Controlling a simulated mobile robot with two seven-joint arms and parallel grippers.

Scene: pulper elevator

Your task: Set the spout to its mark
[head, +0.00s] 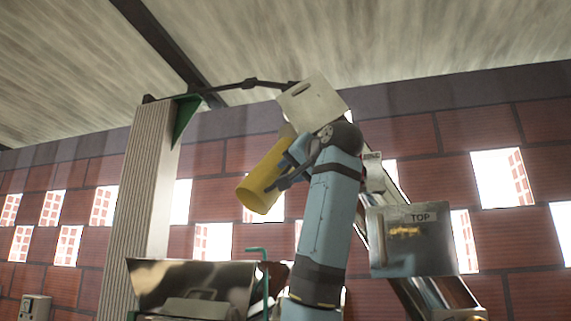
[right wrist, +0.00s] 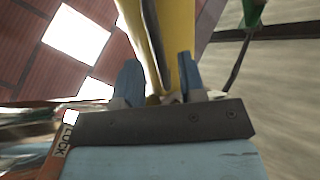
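The spout, a yellow tube (head: 262,182), hangs tilted in the middle of the head view, its wider end down to the left. My right gripper (head: 292,166) is at its right side, with blue fingers close to or touching it. In the right wrist view, the yellow spout (right wrist: 178,30) lies between and beyond the two spread fingers of the right gripper (right wrist: 158,70). I cannot tell whether they press on it. A dark gap or edge runs along the yellow part. No mark for the spout can be made out. My left gripper is not in view.
A pale plate with a slot (head: 312,103) sits just above the spout. A ribbed column (head: 141,200) with a green bracket (head: 184,118) stands left. A metal hopper (head: 190,285) is below, beside a green rod (head: 266,285). A panel labelled TOP (head: 412,250) is right.

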